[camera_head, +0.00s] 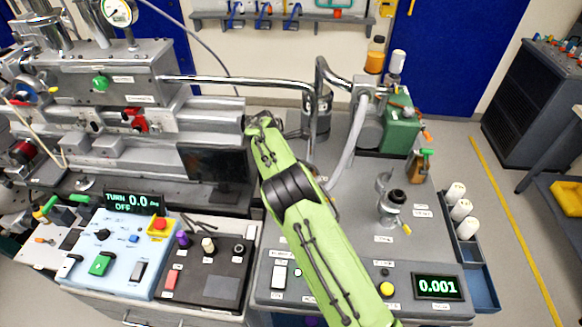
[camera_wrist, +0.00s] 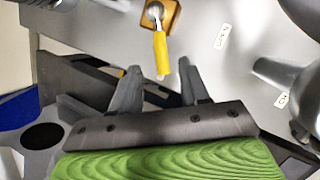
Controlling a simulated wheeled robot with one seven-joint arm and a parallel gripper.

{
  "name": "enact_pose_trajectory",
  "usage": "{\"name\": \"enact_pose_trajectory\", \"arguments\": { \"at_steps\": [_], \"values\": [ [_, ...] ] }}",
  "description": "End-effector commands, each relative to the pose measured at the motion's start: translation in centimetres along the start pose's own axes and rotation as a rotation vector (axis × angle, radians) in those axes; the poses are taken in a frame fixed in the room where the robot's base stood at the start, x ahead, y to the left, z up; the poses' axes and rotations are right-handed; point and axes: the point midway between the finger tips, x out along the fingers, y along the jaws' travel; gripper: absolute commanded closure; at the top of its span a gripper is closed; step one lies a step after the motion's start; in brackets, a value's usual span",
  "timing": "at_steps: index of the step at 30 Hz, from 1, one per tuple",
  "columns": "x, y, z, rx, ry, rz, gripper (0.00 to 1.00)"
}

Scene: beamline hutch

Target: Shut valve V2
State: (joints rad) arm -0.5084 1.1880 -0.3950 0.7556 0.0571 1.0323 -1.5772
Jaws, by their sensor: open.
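In the wrist view a yellow lever handle (camera_wrist: 161,52) sits on a round silver pivot over a square brass-coloured body (camera_wrist: 176,14). The lever points from the pivot toward my gripper. My gripper (camera_wrist: 157,72) is open, with one finger on each side of the lever's free end; nothing is clearly held and contact cannot be told. A small label (camera_wrist: 222,37) lies beside the valve, too blurred to read surely as V2. In the head view my arm covers the middle of the bench, and my fingers and this valve cannot be made out.
Silver fittings (camera_wrist: 285,75) stand at the right of the wrist view. In the head view, a green pump (camera_head: 400,132), a brass valve with a green handle (camera_head: 421,166) and a silver fitting with a black knob (camera_head: 393,205) stand right of my arm. A monitor (camera_head: 215,162) stands left.

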Motion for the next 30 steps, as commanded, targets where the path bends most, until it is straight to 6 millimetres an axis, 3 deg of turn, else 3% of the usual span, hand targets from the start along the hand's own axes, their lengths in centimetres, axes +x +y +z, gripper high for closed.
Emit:
{"name": "enact_pose_trajectory", "arguments": {
  "at_steps": [3, 9, 15, 22, 26, 30],
  "values": [
    [-3.7, 0.1, 0.0, 0.0, 0.001, 0.004, 0.55],
    [-8.8, 0.0, 0.0, 0.001, 0.0, 0.001, 0.55],
    [-10.9, 0.0, 0.0, 0.0, 0.0, -0.001, 0.55],
    [-11.0, 0.0, 0.0, 0.001, 0.0, -0.001, 0.55],
    [-9.9, -0.4, 1.0, 0.007, 0.024, -0.016, 0.73],
    [-4.9, -3.0, 4.9, 0.034, 0.192, -0.052, 0.94]
  ]
}}
